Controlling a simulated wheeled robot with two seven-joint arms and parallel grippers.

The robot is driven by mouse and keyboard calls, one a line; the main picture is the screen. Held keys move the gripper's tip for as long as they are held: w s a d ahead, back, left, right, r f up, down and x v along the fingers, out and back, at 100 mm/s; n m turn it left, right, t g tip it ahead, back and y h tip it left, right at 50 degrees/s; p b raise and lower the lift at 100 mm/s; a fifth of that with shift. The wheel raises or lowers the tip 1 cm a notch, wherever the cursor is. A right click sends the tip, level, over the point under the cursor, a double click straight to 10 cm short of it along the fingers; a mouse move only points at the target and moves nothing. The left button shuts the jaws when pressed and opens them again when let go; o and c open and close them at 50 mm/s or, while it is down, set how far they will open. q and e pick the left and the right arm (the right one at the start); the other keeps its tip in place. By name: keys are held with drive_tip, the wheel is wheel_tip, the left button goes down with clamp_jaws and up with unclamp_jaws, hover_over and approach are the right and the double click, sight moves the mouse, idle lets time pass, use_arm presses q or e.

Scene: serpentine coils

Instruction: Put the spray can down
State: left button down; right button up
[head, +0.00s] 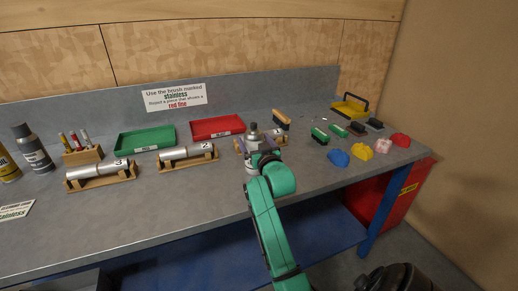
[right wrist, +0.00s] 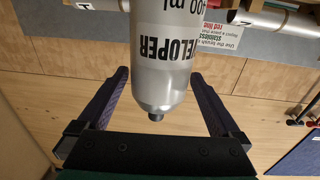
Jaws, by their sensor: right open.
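The spray can (head: 252,133) is a silver can with dark print and a narrow nozzle. It is upright at the middle of the bench, partly hidden behind my right gripper (head: 262,152). In the right wrist view the can (right wrist: 190,45) shows the letters "VELOPER". It lies between the two spread fingers of my right gripper (right wrist: 153,100), with a visible gap on each side. The gripper is open. The can's base is hidden, so its contact with the bench cannot be clearly seen. My left gripper is not in view.
Metal cylinders on wooden cradles (head: 100,178) (head: 187,156) stand left of the can. A green tray (head: 146,139) and a red tray (head: 217,127) lie behind. Brushes and coloured lumps (head: 338,158) are to the right. A dark can (head: 33,150) stands far left.

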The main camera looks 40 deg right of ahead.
drive_tip(key=b+v, duration=0.1)
drive_tip(key=v, duration=1)
drive_tip(key=shift+s+a+b, duration=0.15)
drive_tip(key=shift+s+b, duration=0.15)
drive_tip(key=shift+b, duration=0.1)
